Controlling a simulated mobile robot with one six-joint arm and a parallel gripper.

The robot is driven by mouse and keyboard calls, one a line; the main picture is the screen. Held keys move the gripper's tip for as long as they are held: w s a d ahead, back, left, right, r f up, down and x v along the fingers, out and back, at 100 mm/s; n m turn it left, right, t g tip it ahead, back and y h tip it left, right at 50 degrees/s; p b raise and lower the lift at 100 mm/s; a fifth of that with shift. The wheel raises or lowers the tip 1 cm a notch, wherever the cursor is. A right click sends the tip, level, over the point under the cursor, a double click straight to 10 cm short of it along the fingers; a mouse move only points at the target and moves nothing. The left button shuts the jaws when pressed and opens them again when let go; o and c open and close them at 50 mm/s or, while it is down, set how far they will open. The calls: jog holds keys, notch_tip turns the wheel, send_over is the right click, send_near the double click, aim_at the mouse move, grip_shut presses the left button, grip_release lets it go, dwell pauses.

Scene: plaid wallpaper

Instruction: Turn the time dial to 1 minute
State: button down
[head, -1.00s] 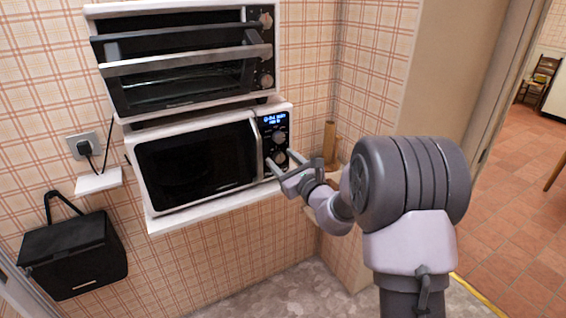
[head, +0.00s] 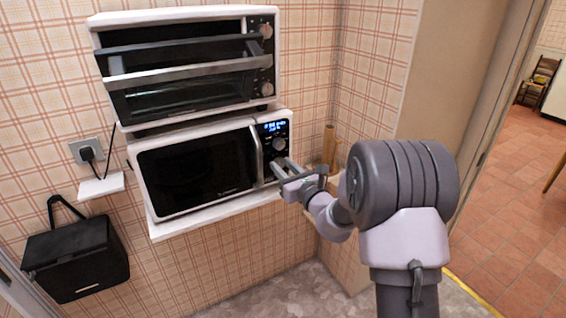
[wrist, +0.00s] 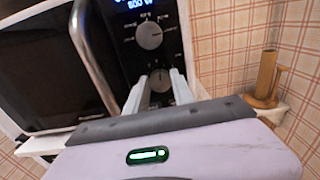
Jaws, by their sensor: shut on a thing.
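A white microwave with a dark door (head: 195,168) stands on a white shelf, with its black control panel on the right. The panel has a lit blue display (head: 274,126), an upper dial (head: 279,143) and a lower dial. In the wrist view the upper dial (wrist: 149,35) is clear of my fingers. The lower dial (wrist: 160,81) shows between the fingertips. My gripper (head: 280,162) reaches the panel from the right; its fingers (wrist: 159,88) are shut on the lower dial, one on each side. The lower part of that dial is partly hidden by the gripper.
A toaster oven (head: 185,65) sits on top of the microwave. The microwave's door handle (wrist: 92,55) is close to the left of my fingers. A wooden holder (head: 329,145) stands to the right by the wall. A black box (head: 75,262) hangs at lower left.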

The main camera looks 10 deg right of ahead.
jog(key=m+p, duration=0.5)
jog(key=shift+r+m+p, duration=0.2)
jog(key=shift+m+p, duration=0.1)
jog(key=shift+p, duration=0.05)
jog(key=shift+d+f+m+p, duration=0.1)
jog(key=shift+f+m+p, duration=0.05)
jog(key=shift+m+p, duration=0.85)
jog(key=shift+f+m+p, duration=0.1)
jog(key=shift+m+p, duration=0.8)
jog(key=shift+m, duration=0.1)
jog(key=c, duration=1.1)
grip_release()
jog(key=v, duration=1.7)
jog(key=shift+s, duration=0.2)
